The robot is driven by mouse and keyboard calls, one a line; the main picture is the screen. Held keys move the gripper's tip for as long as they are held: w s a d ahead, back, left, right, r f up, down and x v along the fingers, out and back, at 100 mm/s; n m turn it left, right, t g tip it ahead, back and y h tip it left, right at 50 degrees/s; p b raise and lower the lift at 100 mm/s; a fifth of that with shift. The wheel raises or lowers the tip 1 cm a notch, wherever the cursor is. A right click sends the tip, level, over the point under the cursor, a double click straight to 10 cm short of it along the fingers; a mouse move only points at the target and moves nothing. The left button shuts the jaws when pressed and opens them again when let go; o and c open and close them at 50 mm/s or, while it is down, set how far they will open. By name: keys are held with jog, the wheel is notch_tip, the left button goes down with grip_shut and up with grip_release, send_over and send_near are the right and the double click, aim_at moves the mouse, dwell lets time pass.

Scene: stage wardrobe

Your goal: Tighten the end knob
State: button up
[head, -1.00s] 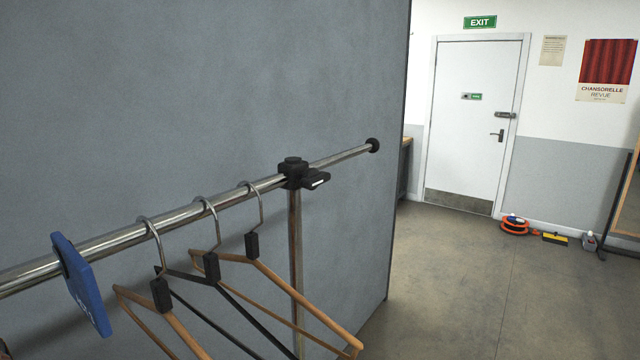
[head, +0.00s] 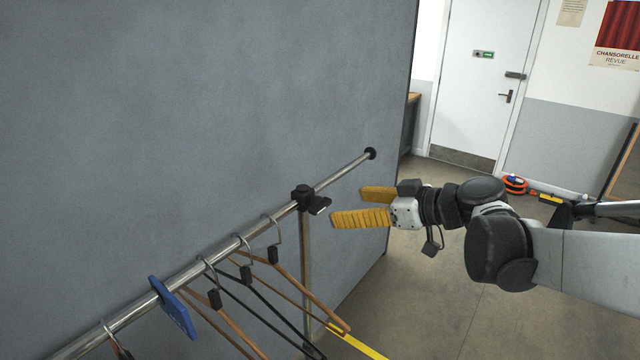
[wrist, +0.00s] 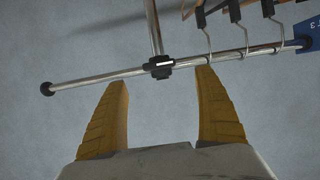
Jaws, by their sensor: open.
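The end knob (head: 370,153) is a small black ball at the far end of the chrome rail (head: 335,180). In the wrist view the knob (wrist: 47,89) is at the left end of the rail. A black clamp (head: 303,197) with a side lever (head: 320,206) joins the rail to its upright. My gripper (head: 347,206), with two yellow ribbed fingers, is open and empty. It is right of the clamp and below the knob in the head view, apart from both. In the wrist view the clamp shows beyond the gap between my fingertips (wrist: 162,75).
Several hangers (head: 245,270) and a blue tag (head: 173,308) hang on the rail left of the clamp. A grey wall panel (head: 200,100) stands close behind the rail. A yellow strip (head: 355,345) marks the floor. Open floor (head: 430,310) lies to the right.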

aim_at(325, 206)
jog(key=x, duration=0.9)
jog(key=shift+w+f, duration=0.2)
jog(key=c, duration=1.2)
